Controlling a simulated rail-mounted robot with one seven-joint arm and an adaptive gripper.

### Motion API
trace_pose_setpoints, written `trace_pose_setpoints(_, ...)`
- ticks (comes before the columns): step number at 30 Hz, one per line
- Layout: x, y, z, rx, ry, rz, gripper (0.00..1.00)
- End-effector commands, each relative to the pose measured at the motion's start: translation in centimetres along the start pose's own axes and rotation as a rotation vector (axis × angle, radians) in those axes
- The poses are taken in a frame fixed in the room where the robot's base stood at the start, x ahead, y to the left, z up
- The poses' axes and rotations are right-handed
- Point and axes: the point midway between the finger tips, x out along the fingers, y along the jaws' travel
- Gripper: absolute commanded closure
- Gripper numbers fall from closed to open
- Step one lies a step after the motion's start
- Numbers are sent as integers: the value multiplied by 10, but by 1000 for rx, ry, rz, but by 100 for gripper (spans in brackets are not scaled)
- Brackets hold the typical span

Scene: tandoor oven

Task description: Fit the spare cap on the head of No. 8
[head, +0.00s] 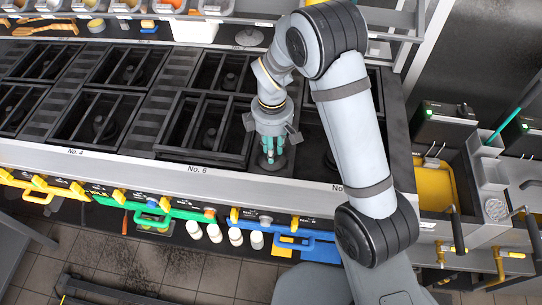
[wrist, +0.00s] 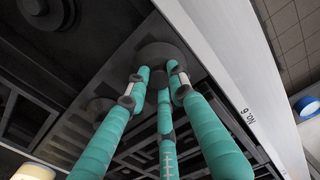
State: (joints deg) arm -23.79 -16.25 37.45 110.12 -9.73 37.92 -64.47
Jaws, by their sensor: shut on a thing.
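My gripper (head: 272,161) points down over the front of the range, between the No. 6 bay and the No. 8 bay. Its teal fingers are closed on a dark round cap (wrist: 160,52), which shows at the fingertips in the wrist view. The cap's underside is hidden, and I cannot tell its exact height over the range. The front label of No. 8 (head: 337,187) is partly covered by my arm. A dark burner head (head: 330,161) shows in the bay behind that label, to the right of my gripper, partly hidden.
Dark grates (head: 208,135) cover the No. 6 bay at left. A steel front rail (head: 120,168) runs below the bays, with coloured handles and knobs beneath. A grey disc (head: 249,37) lies at the back. Fryers with a yellow basin (head: 432,188) stand at right.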

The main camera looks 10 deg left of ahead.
Motion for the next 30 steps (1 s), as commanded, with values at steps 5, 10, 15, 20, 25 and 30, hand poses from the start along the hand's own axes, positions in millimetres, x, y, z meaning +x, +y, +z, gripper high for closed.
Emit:
trace_pose_setpoints(5, -1, 1, 0, 0, 2, 3, 74)
trace_pose_setpoints(10, -1, 1, -1, 0, 2, 3, 64)
trace_pose_setpoints(15, -1, 1, -1, 0, 2, 4, 56)
trace_pose_setpoints(20, -2, 1, -1, 0, 2, 4, 56)
trace_pose_setpoints(25, -7, 2, -1, 0, 3, 5, 56)
trace_pose_setpoints(30, -33, 2, -1, 0, 6, 9, 56)
